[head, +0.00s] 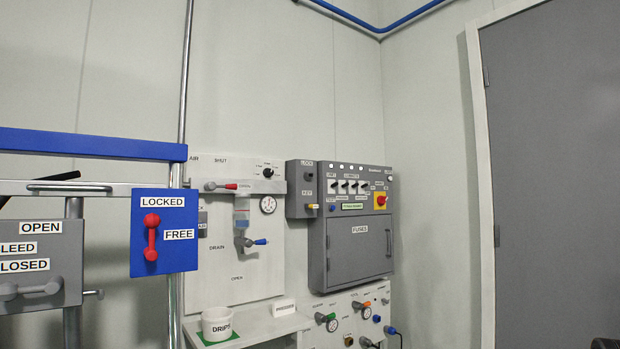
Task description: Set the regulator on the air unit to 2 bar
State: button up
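The air unit's white panel (215,275) is on the wall left of centre, with labels AIR, SHUT, DRAIN and OPEN. A small black knob (267,171), which looks like the regulator, sits at its upper right with tiny marks around it. A round white gauge (268,204) is below the knob; its reading is too small to tell. A red-ended lever (222,186) lies level at the left of the knob. A clear bowl (241,212) hangs below, with a blue-ended drain lever (252,242) under it. My gripper is not in view.
A grey fuse cabinet (360,250) and a grey switch box (301,190) stand right of the panel. A DRIPS cup (217,323) sits on a shelf below. A blue LOCKED/FREE plate (185,250) on a rail is at the left front. A gauge panel (345,335) is lower right.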

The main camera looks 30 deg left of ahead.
aim_at(267, 172)
jog(key=u, duration=0.4)
jog(key=i, duration=1.25)
jog(key=u, duration=0.75)
